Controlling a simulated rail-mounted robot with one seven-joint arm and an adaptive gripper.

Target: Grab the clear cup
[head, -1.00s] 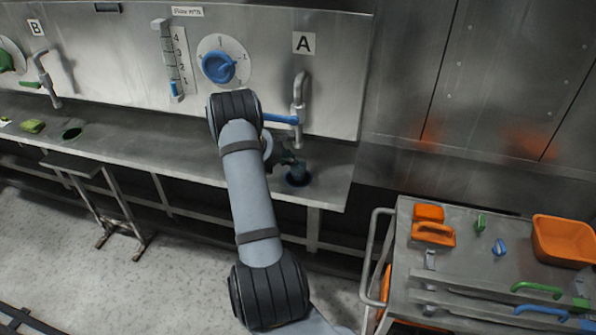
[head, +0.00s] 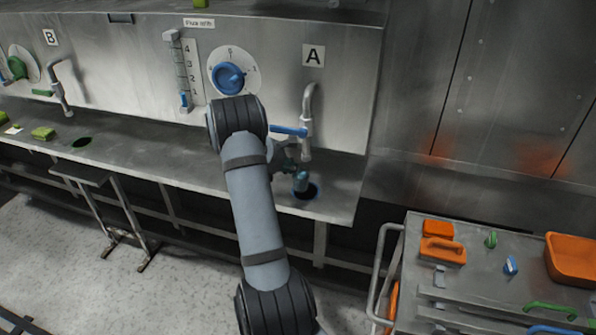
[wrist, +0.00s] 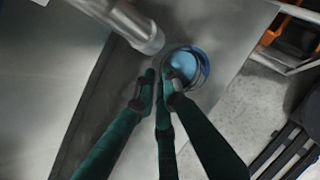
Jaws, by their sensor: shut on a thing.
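The clear cup (head: 301,182) looks blue-tinted and see-through, and is small in the head view. It appears over the blue-rimmed hole (head: 314,192) in the counter below tap A. In the wrist view, the cup (wrist: 182,64) is seen from above as a round bluish shape, in front of the fingertips. My gripper (head: 288,163) has dark green fingers and is shut on the cup, from its left side in the head view. In the wrist view, the fingertips of my gripper (wrist: 158,82) reach the cup's near edge. Whether the cup's base touches anything is hidden.
Tap A (head: 308,120), with a blue lever, stands just above the cup. A blue dial (head: 230,77) and a level gauge (head: 181,72) are on the panel. A cart (head: 412,270) with orange and green items stands at the right. The counter (head: 125,160) is mostly clear.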

